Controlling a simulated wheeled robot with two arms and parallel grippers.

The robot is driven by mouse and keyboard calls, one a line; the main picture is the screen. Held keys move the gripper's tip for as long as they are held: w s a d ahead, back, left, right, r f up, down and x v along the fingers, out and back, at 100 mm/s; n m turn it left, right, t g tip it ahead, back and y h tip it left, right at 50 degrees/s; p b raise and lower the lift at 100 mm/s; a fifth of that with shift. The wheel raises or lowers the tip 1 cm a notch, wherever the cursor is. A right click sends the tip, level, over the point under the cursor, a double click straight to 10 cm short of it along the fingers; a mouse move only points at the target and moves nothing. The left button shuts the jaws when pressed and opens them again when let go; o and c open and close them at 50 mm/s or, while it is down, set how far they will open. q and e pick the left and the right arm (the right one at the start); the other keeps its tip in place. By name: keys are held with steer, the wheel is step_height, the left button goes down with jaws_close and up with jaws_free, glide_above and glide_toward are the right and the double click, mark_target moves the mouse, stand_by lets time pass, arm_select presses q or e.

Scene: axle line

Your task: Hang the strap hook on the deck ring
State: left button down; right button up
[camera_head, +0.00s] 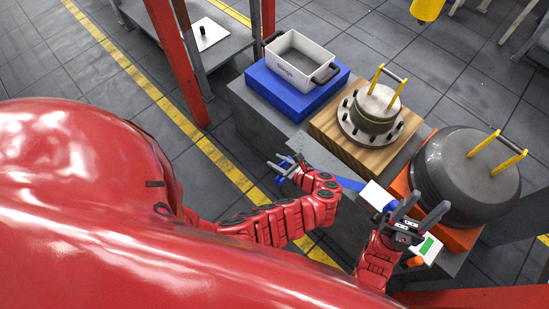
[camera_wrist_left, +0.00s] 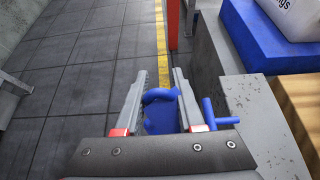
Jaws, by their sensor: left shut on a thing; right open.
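My left gripper (camera_head: 284,168) is shut on the blue strap hook (camera_wrist_left: 160,110), beside the left edge of the bench. In the left wrist view the hook sits between the two grey fingers, its curved top showing. The blue strap (camera_head: 350,184) runs from behind my left wrist across the bench toward a white block. A blue T-shaped piece (camera_wrist_left: 218,119) shows just right of the fingers; I cannot tell what it belongs to. My right gripper (camera_head: 422,208) is open over the bench's near right part. I cannot make out the deck ring in either view.
The grey bench (camera_head: 250,117) carries a blue block (camera_head: 277,91) with a grey bin (camera_head: 298,62), a wooden board (camera_head: 328,126) with a flanged metal part (camera_head: 373,108), and a dark drum (camera_head: 468,178). A red post (camera_head: 183,70) stands at left.

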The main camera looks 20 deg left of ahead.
arm_select(q)
steer(key=shift+w+d+b, duration=0.4)
steer(key=shift+w+b, duration=0.7)
steer(key=shift+w, duration=0.1)
steer(key=shift+w+d+b, duration=0.45)
steer(key=shift+w+b, duration=0.6)
steer(key=shift+w, duration=0.15)
steer(key=shift+w+d+b, duration=0.4)
steer(key=shift+w+b, duration=0.7)
steer(key=shift+w, duration=0.1)
steer(key=shift+f, duration=0.15)
steer(key=shift+c, duration=2.2)
jaws_free()
steer(key=shift+s, duration=0.1)
steer(key=shift+f, duration=0.1)
